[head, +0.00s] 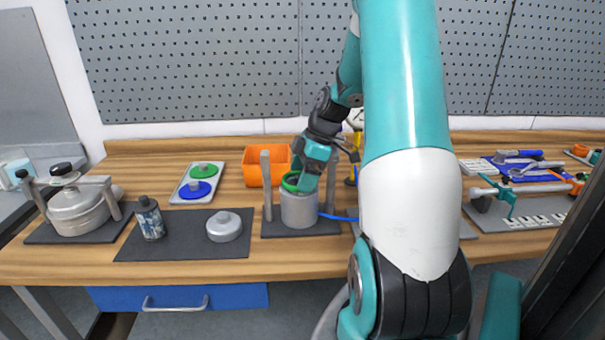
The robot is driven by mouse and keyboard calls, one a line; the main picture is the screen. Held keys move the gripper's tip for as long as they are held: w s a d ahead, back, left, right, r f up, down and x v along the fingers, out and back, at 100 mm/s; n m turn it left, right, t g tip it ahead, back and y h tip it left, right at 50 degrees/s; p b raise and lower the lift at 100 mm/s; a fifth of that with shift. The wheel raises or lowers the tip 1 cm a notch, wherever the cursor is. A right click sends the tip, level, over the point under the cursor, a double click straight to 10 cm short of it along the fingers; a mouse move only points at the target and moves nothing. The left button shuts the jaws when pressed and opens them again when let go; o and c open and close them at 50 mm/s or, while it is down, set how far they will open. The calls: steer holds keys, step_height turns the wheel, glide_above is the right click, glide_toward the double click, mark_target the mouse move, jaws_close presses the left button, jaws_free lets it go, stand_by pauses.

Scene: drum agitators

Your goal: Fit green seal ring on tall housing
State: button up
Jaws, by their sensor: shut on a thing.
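The tall housing (299,211) is a grey cylinder standing on a dark mat between two grey posts, near the middle of the bench. The green seal ring (290,184) is at the top of the housing. My gripper (300,180) reaches down from the upper right and is shut on the ring at its right side. The gripper's teal body hides part of the ring and the housing's rim. I cannot tell whether the ring touches the rim or is just above it.
An orange bin (262,168) stands behind the housing. A white tray (181,199) with a green and a blue part lies to the left. A can (149,218) and a grey lid (224,226) stand on a dark mat (180,247). A grey post (266,186) rises close beside the housing.

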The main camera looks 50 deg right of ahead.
steer(key=shift+d, duration=0.1)
steer(key=o, duration=0.7)
steer(key=shift+c, duration=0.2)
steer(key=shift+r, duration=0.1)
steer(key=v, duration=1.7)
steer(key=shift+r+p, duration=0.15)
steer(key=shift+p, duration=0.25)
